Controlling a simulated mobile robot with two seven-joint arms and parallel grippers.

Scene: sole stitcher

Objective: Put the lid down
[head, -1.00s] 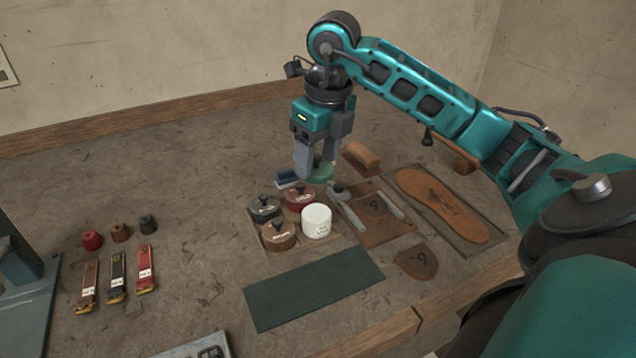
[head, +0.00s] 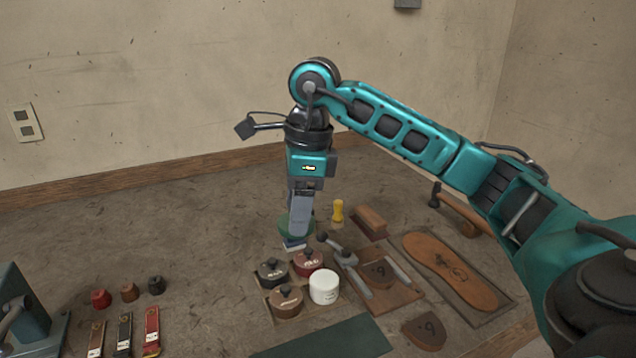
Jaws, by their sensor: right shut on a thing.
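The green lid (head: 285,229) is between the fingers of my right gripper (head: 299,228), which points down and is shut on it. I cannot tell whether the lid touches the table. My left gripper is not in view.
A yellow object (head: 338,211) and a brown block (head: 370,220) stand right of the gripper. A sole board (head: 452,270) lies farther right. A dark green mat (head: 335,342) is in front. The table left of the gripper is clear (head: 190,240).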

